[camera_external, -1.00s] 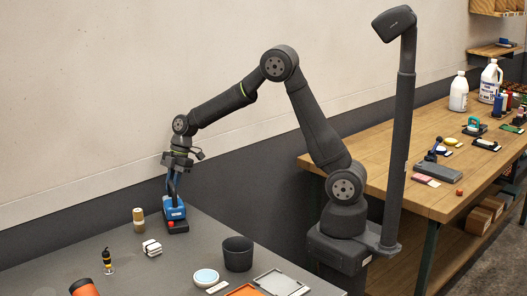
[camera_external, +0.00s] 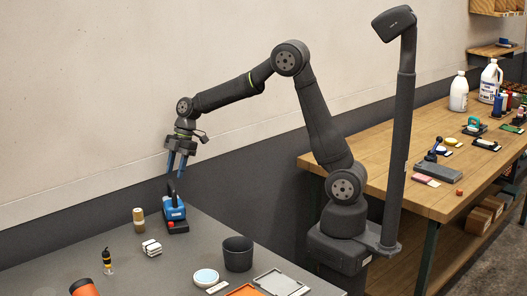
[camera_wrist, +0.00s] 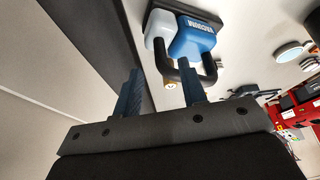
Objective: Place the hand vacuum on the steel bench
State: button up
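The blue and black hand vacuum (camera_external: 174,212) stands on the grey bench, which I take as the steel bench (camera_external: 110,240), near its back edge by the wall. Its dark handle points up. In the wrist view the vacuum (camera_wrist: 196,38) is at the top, with its blue body, pale grey part and black handle loop showing. My gripper (camera_external: 177,171) is above the vacuum, clear of the handle, with its blue fingers pointing down. In the wrist view the fingers of my gripper (camera_wrist: 160,85) are apart with nothing held between them.
On the grey bench are a tan cylinder (camera_external: 138,220), a white bundle (camera_external: 152,248), a dark cup (camera_external: 238,254), a round pale-blue-topped dish (camera_external: 205,277), a grey tray (camera_external: 280,282) and an orange item (camera_external: 84,287). A wooden workbench (camera_external: 400,180) with bottles and tools stands at the right.

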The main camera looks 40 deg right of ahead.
aim_at(172, 184)
jog(key=v, duration=0.6)
jog(key=x, duration=1.1)
jog(key=shift+f, duration=0.25)
jog(key=shift+a, duration=0.15)
jog(key=shift+r, duration=1.15)
